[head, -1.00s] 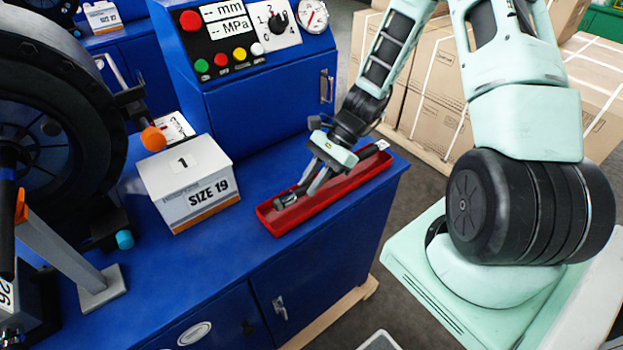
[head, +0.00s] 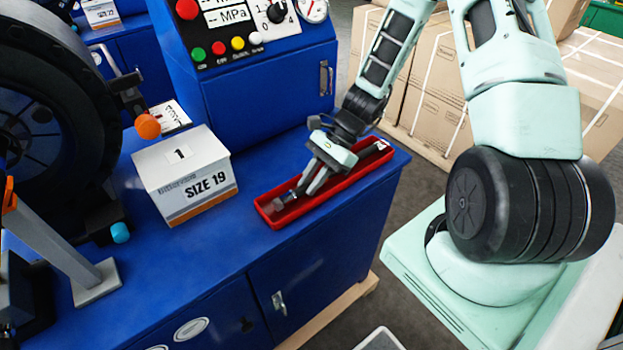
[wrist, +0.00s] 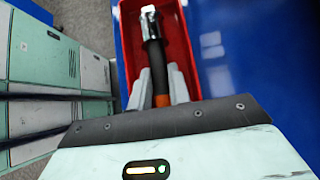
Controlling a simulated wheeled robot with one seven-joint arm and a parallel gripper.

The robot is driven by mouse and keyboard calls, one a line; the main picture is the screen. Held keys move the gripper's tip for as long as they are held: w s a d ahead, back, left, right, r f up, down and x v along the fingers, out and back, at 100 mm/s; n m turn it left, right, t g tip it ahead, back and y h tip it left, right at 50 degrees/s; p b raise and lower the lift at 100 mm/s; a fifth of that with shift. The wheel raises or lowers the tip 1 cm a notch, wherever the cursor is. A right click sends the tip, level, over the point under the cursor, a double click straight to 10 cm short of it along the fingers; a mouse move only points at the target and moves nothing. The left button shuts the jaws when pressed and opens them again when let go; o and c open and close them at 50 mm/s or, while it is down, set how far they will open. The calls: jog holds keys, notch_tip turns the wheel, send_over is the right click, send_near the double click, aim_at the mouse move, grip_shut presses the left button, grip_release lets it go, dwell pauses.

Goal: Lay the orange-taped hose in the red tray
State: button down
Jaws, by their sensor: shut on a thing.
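The red tray (head: 337,191) lies on the blue bench top, long and narrow, in front of the control cabinet. My gripper (head: 308,187) reaches down into it and is shut on the orange-taped hose (wrist: 155,60). In the wrist view the hose is black with a silver end fitting, and its orange tape (wrist: 162,101) shows between the fingers. The hose lines up along the tray, between its walls. In the head view a metal fitting (head: 281,204) shows at the tray's left end. I cannot tell whether the hose touches the tray floor.
A white SIZE 19 box (head: 187,178) stands left of the tray. The blue cabinet (head: 265,85) with buttons and a gauge rises behind. A large black reel (head: 45,120) and a grey stand (head: 92,284) are at the left. The bench front is clear.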

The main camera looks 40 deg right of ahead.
jog(key=shift+f, duration=0.35)
jog(key=c, duration=1.2)
grip_release()
jog(key=shift+c, duration=0.2)
jog(key=shift+r, duration=0.1)
jog(key=shift+r+p, duration=2.6)
jog(key=shift+r, duration=0.4)
jog(key=shift+a, duration=0.1)
